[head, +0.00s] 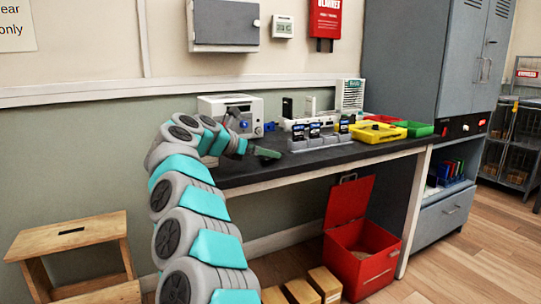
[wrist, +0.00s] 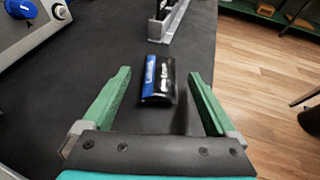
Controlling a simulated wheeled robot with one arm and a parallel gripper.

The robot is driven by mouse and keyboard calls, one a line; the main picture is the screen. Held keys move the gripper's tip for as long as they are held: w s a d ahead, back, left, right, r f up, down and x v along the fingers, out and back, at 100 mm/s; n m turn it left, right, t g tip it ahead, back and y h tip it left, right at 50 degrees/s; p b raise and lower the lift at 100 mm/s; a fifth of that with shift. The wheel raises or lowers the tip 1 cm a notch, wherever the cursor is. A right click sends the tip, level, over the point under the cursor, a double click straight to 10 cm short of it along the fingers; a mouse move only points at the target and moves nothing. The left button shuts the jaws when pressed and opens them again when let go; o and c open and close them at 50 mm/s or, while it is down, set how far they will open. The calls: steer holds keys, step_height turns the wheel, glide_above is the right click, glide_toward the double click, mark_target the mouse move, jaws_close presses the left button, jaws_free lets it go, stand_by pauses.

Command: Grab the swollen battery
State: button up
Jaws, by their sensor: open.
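A blue and black battery (wrist: 158,79) lies alone on the dark bench top (wrist: 90,60) in the wrist view. Its face looks rounded, but I cannot tell clearly how swollen it is. My gripper (wrist: 159,73) is open, with one green finger left of the battery and one right of it. Neither finger appears to touch it. In the head view my gripper (head: 266,153) is low over the bench's front left part, and I cannot make out this battery there. Several other blue and black batteries (head: 314,130) stand in a grey holder (head: 298,145) to the right.
A white device (head: 246,108) with a blue knob (wrist: 20,8) stands behind my gripper. Yellow (head: 372,138), red (head: 385,119) and green (head: 420,129) trays are at the bench's right. An open red bin (head: 372,268) and wooden boxes (head: 300,291) stand below.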

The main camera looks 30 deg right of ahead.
steer(key=x, duration=0.2)
steer(key=shift+d+f, duration=0.15)
steer(key=shift+d, duration=0.1)
steer(key=c, duration=1.4)
steer(key=shift+c, duration=0.2)
